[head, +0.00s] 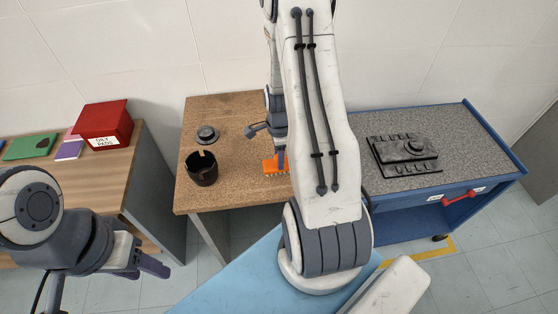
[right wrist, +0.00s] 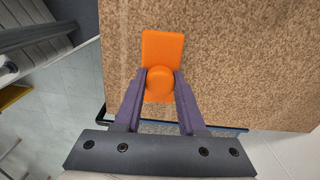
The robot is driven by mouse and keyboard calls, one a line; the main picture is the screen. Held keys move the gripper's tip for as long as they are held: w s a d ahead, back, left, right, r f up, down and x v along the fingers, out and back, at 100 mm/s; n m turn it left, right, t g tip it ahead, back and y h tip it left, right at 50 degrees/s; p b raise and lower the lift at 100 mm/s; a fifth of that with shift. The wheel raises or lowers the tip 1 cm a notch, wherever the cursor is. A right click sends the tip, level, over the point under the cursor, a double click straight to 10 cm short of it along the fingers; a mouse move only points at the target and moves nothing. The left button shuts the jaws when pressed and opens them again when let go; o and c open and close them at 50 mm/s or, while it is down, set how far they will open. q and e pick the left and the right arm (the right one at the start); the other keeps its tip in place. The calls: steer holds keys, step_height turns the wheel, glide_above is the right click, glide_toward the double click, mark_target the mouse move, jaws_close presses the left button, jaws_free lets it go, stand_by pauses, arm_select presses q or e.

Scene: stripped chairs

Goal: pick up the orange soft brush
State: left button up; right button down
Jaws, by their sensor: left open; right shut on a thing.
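The orange soft brush (head: 270,166) is at the front part of the brown speckled table (head: 235,110), and its bristles show below the orange body in the head view. In the right wrist view the brush (right wrist: 162,50) has a flat orange block and a rounded knob. My right gripper (right wrist: 160,76) is shut on the knob, with a purple finger on each side. In the head view my right gripper (head: 281,160) is partly hidden by its own arm. My left gripper (head: 150,268) is open and empty at the lower left, away from the table.
A black cup (head: 202,170) and a small dark round thing (head: 207,134) stand on the table left of the brush. A red box (head: 103,124) sits on the left wooden table. A blue cart (head: 490,170) with a black device (head: 404,150) stands at right.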

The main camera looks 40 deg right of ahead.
step_height(320, 180, up, 3)
steer(key=shift+w+f+b, duration=0.1)
steer(key=shift+f+b, duration=0.05)
steer(key=shift+b, duration=0.2)
steer(key=d+r+b, duration=0.1)
steer(key=d+r, duration=0.2)
steer(key=d, duration=0.2)
steer(key=w+d+r+b, duration=0.1)
steer(key=d+r, duration=0.3)
steer(key=d, duration=0.2)
steer(key=shift+w+d, duration=0.2)
steer(key=shift+d, duration=0.1)
